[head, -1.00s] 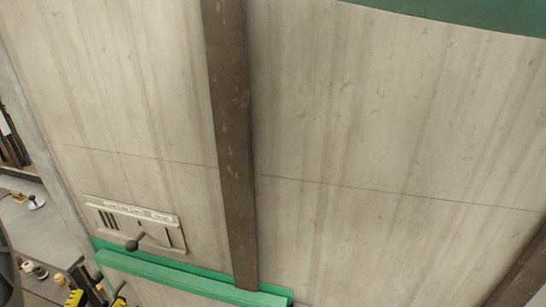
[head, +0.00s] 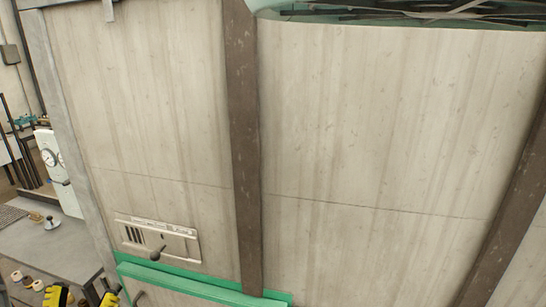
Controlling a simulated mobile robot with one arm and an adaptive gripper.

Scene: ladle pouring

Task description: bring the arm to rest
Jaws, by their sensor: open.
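My gripper (head: 83,298) shows at the bottom left edge of the head view as two yellow-and-black fingertips, standing apart, with nothing seen between them. The rest of it and most of my arm lie outside the picture. The fingertips appear in front of the left end of a green ledge; the distance cannot be told.
A large pale metal cabinet (head: 380,130) with brown uprights (head: 243,130) fills most of the view. Low on it are a lever panel (head: 185,247) and the green ledge (head: 200,288). At left, a grey bench (head: 45,245) holds several small pieces and a white gauge box (head: 60,172).

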